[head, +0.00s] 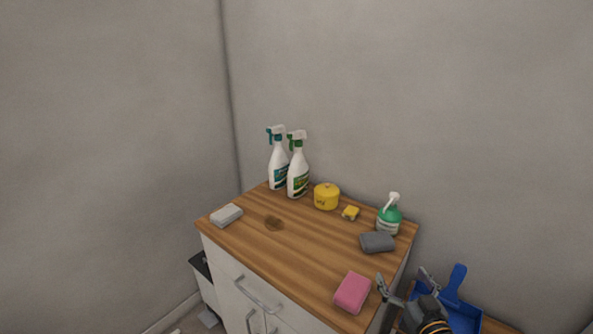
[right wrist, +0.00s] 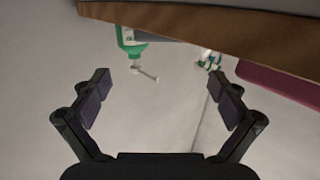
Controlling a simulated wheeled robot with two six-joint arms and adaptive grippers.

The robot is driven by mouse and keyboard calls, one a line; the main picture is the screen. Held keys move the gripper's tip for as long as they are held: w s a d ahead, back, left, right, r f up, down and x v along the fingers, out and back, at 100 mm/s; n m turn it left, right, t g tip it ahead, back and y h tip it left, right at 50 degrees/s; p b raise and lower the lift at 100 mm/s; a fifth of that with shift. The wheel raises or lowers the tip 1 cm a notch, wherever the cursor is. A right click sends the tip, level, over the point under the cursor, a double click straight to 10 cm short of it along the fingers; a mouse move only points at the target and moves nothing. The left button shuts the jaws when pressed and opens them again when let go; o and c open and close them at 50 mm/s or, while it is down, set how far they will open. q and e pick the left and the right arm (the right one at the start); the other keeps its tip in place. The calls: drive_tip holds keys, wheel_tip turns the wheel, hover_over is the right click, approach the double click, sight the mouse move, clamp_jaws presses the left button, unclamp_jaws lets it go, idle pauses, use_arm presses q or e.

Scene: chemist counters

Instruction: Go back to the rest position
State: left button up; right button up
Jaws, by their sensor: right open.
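My right gripper (head: 405,284) is open and empty at the right edge of the wooden counter, close to a pink sponge (head: 352,292). In the right wrist view the two fingers (right wrist: 165,98) are spread with nothing between them. The counter's edge (right wrist: 210,24) and the pink sponge (right wrist: 282,86) show there too, along with the green pump bottle (right wrist: 131,40). My left gripper is in neither view.
The wooden counter (head: 295,240) holds two spray bottles (head: 298,175), a yellow tub (head: 326,197), a small yellow sponge (head: 351,213), a grey cloth (head: 377,242), a pale sponge (head: 226,215) and a brown stain (head: 274,223). A blue dustpan (head: 462,312) lies at lower right.

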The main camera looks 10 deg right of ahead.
drive_tip(key=s+d+f+m+g+h, duration=0.3)
drive_tip(key=s+f+m+g+h, duration=0.1)
drive_tip(key=s+f+g+h, duration=0.3)
drive_tip(key=s+a+f+n+g+y, duration=0.3)
drive_tip(key=s+a+f+y, duration=0.15)
drive_tip(key=a, duration=0.25)
drive_tip(key=s+a+f+n+g+y, duration=0.3)
drive_tip(key=s+a+g, duration=0.15)
drive_tip(key=a, duration=0.35)
drive_tip(key=s+d+f+p, duration=0.1)
drive_tip(key=s+d+f, duration=0.1)
drive_tip(key=f, duration=0.9)
drive_tip(key=s+d+f+p, duration=0.1)
drive_tip(key=f+p, duration=0.1)
drive_tip(key=f, duration=0.9)
drive_tip(key=s+f+g+p, duration=0.1)
drive_tip(key=s+f, duration=0.6)
drive_tip(key=s, duration=0.2)
drive_tip(key=s+d+f, duration=0.1)
drive_tip(key=s+f, duration=0.6)
drive_tip(key=s, duration=0.2)
drive_tip(key=shift+s+d+m+g+p, duration=0.15)
drive_tip(key=shift+s+m+g+p, duration=0.15)
drive_tip(key=shift+g+p, duration=0.1)
